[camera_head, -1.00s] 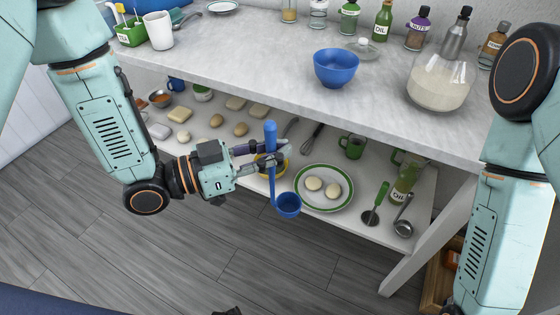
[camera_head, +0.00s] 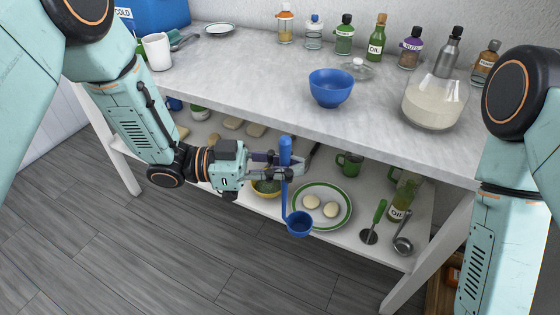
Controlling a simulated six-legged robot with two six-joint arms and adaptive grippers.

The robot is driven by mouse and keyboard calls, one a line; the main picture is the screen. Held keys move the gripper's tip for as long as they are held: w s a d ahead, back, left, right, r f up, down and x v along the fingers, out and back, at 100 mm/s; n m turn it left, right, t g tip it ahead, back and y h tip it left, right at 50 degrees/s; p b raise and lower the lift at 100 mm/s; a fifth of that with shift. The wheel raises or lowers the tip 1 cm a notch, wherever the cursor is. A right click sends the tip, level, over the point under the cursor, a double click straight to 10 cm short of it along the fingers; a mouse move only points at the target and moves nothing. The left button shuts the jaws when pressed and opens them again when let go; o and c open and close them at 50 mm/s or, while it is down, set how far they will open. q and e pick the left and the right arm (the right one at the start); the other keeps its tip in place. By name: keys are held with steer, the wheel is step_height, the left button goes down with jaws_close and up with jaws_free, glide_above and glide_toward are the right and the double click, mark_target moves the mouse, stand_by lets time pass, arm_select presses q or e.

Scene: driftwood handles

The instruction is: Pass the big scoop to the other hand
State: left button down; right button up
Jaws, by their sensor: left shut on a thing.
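A blue scoop (camera_head: 299,224) with a long upright handle hangs cup-down in front of the table's lower shelf. My left gripper (camera_head: 286,171) is shut on its handle, with the handle's top showing above the fingers and the cup below them. My right arm comes down along the right edge of the view; its gripper is out of the picture. A smaller metal scoop or ladle (camera_head: 403,245) lies at the right end of the lower shelf.
A blue bowl (camera_head: 331,88), a glass jar of pale powder (camera_head: 434,103) and several bottles stand on the marble tabletop (camera_head: 255,75). The lower shelf holds a plate (camera_head: 349,213) with two pale pieces, a green mug (camera_head: 350,164) and a green-handled tool (camera_head: 374,222). The floor in front is clear.

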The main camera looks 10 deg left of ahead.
arm_select(q)
steer(key=shift+w+d+f+m+g, duration=0.2)
steer(key=shift+w+f+m+g, duration=0.1)
steer(key=shift+g, duration=0.25)
steer(key=shift+w+d+f+m+g, duration=0.2)
steer(key=shift+f+m+g, duration=0.1)
steer(key=shift+g, duration=0.25)
steer(key=shift+s+a+m+g+y, duration=0.25)
steer(key=shift+a+m+g, duration=0.4)
steer(key=shift+g, duration=0.5)
steer(key=shift+s+a+m+g+y, duration=0.1)
steer(key=shift+a+m+g+y, duration=0.2)
steer(key=shift+m+g, duration=0.65)
steer(key=shift+s+a+m+g+y, duration=0.25)
steer(key=shift+a+m+g, duration=0.3)
steer(key=shift+g, duration=0.75)
steer(key=shift+w+d+f, duration=0.1)
